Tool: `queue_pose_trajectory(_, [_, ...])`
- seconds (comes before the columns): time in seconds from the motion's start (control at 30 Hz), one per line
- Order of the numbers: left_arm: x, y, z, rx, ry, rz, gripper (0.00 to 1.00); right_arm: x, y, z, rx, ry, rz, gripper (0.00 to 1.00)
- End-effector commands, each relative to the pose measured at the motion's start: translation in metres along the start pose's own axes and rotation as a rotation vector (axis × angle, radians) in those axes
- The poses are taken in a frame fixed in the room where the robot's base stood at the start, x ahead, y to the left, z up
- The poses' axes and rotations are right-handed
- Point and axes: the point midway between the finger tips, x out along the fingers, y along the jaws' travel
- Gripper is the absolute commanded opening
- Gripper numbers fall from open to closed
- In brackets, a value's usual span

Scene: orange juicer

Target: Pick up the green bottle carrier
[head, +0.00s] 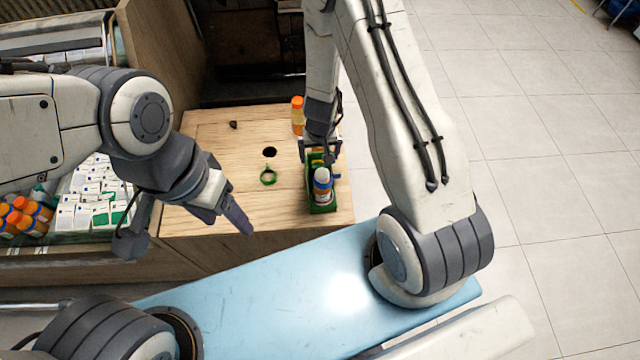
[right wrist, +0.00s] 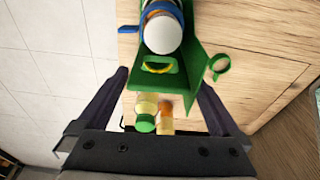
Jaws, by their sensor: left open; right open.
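The green bottle carrier (head: 322,207) stands near the right front corner of the wooden counter. A white-capped bottle with a blue band (head: 322,183) sits in it. In the right wrist view the carrier (right wrist: 196,62) lies just beyond the fingertips, with an end that has a slot near the middle. My right gripper (head: 319,158) is open over the carrier's far end, its fingers (right wrist: 163,82) spread to either side of it. Contact cannot be told. My left gripper (head: 238,215) is open and empty over the counter's front edge, left of the carrier.
An orange-capped bottle (head: 298,115) stands behind the carrier. A green ring (head: 268,176) and a dark hole (head: 269,152) are on the wooden counter (head: 210,135). Small boxes and orange-capped bottles (head: 28,212) fill a case at left. Tiled floor is clear at right.

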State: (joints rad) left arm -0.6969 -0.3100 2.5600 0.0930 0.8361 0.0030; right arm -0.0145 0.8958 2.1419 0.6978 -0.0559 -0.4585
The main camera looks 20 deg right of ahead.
Motion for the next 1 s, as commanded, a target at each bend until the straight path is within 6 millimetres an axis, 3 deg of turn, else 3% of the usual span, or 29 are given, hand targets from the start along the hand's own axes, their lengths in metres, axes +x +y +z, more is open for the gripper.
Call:
queue_pose_trajectory(0.27, [0.036,-0.003,0.002,0.002,0.000,0.000,0.64,0.042,0.002,0.004,-0.001,-0.002,0.001,1.00])
queue_pose_trajectory(0.57, [0.036,-0.003,0.002,0.002,0.000,0.000,0.64,0.044,0.001,0.003,0.000,-0.001,0.000,1.00])
queue_pose_trajectory(0.8, [0.036,-0.003,0.002,0.002,0.000,0.000,0.64,0.044,0.001,0.003,0.000,-0.001,0.000,0.08])
queue_pose_trajectory(0.83, [0.036,-0.003,0.002,0.002,0.000,0.000,0.64,0.044,0.001,0.003,0.000,-0.001,0.000,0.00])
queue_pose_trajectory(1.0, [0.036,-0.003,0.002,0.002,0.000,0.000,0.64,0.043,0.001,0.003,0.000,0.000,0.000,0.00])
